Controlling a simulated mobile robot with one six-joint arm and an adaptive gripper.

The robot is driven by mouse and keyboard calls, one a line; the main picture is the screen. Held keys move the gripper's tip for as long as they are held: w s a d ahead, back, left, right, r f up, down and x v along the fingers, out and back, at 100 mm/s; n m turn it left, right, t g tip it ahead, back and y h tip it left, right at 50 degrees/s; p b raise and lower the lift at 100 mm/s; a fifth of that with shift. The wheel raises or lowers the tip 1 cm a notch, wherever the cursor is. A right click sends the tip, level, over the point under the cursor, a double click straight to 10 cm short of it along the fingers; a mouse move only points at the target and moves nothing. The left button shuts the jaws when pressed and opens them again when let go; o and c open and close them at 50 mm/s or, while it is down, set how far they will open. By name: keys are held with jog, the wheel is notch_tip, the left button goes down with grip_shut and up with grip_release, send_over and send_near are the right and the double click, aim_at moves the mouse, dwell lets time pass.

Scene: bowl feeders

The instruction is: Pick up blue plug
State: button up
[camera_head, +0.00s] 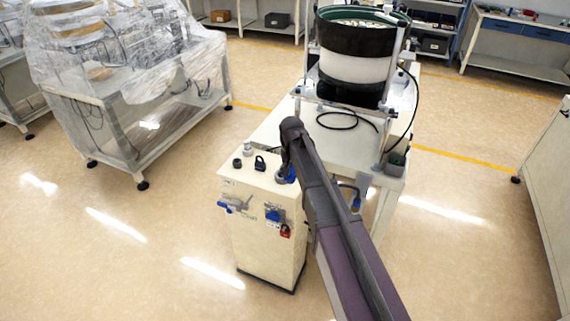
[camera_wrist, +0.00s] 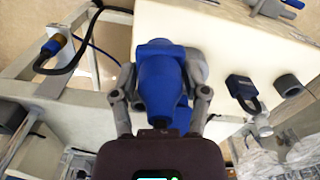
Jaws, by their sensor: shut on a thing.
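The blue plug (camera_wrist: 158,82) is in the middle of the wrist view, between the two grey fingers of my gripper (camera_wrist: 162,92). The fingers are shut on its sides. A grey round socket (camera_wrist: 197,66) shows just behind the plug, on the cream cabinet. I cannot tell whether the plug is seated in it or clear of it. In the head view a bit of blue (camera_head: 291,175) shows beside the end of my arm, at the right side of the cream cabinet's top (camera_head: 245,180). My arm hides most of my gripper there.
A dark plug with a loop (camera_wrist: 243,90) and a black round cap (camera_wrist: 288,86) stand nearby on the cabinet. Its front carries another blue connector (camera_head: 273,214) and a red padlock (camera_head: 286,231). The bowl feeder (camera_head: 354,60) stands on a table behind.

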jog(key=s+d, duration=0.4)
jog(key=s, duration=0.4)
jog(key=shift+s+d+r+p, duration=0.15)
jog(key=shift+d+r+p, duration=0.05)
jog(key=shift+r+p, duration=0.2)
dwell(0.3)
